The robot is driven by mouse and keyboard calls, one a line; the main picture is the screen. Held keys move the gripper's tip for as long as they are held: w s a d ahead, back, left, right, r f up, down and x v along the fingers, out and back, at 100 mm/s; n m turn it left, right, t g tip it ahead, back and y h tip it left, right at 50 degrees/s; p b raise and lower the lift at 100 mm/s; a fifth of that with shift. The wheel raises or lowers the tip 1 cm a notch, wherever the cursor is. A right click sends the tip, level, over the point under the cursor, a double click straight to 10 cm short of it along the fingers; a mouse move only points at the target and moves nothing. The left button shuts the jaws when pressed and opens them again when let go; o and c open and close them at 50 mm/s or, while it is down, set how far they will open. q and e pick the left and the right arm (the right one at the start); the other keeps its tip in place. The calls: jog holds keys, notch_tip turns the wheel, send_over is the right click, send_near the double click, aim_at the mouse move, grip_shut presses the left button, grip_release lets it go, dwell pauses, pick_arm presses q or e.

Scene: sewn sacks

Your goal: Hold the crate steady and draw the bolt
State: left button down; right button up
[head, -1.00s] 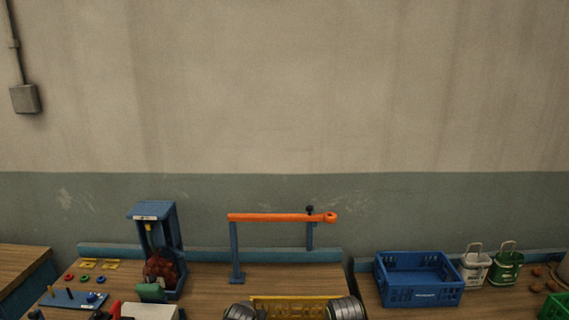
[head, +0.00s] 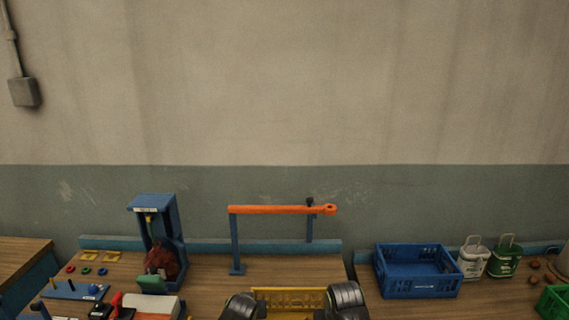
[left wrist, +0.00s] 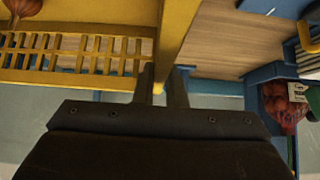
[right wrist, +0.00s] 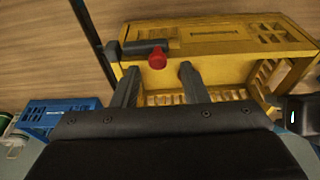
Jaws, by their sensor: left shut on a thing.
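A yellow crate (head: 290,292) stands at the bottom middle of the head view, between my two dark wrists. In the left wrist view my left gripper (left wrist: 163,84) is shut on the crate's yellow wall (left wrist: 172,38). In the right wrist view a dark bolt (right wrist: 135,47) with a red knob (right wrist: 157,58) lies at the near edge of the crate (right wrist: 215,55). My right gripper (right wrist: 158,72) is open, its fingers either side of the red knob and apart from it. The head view does not show the fingertips.
An orange bar (head: 280,210) on blue posts stands behind the crate. A blue stand (head: 158,205) with a red net sack (head: 162,262) is at left. A blue crate (head: 418,290) and small pails (head: 505,258) are at right. Bare bench top lies behind the yellow crate.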

pick_arm(q)
jog(key=shift+a, duration=0.1)
pick_arm(e)
jog(key=shift+w+v, duration=0.25)
jog(key=shift+v, duration=0.75)
jog(key=shift+w+v, duration=0.25)
jog(key=shift+v, duration=0.75)
jog(key=shift+w+v, duration=0.25)
jog(key=shift+v, duration=0.75)
jog(key=shift+r, duration=0.2)
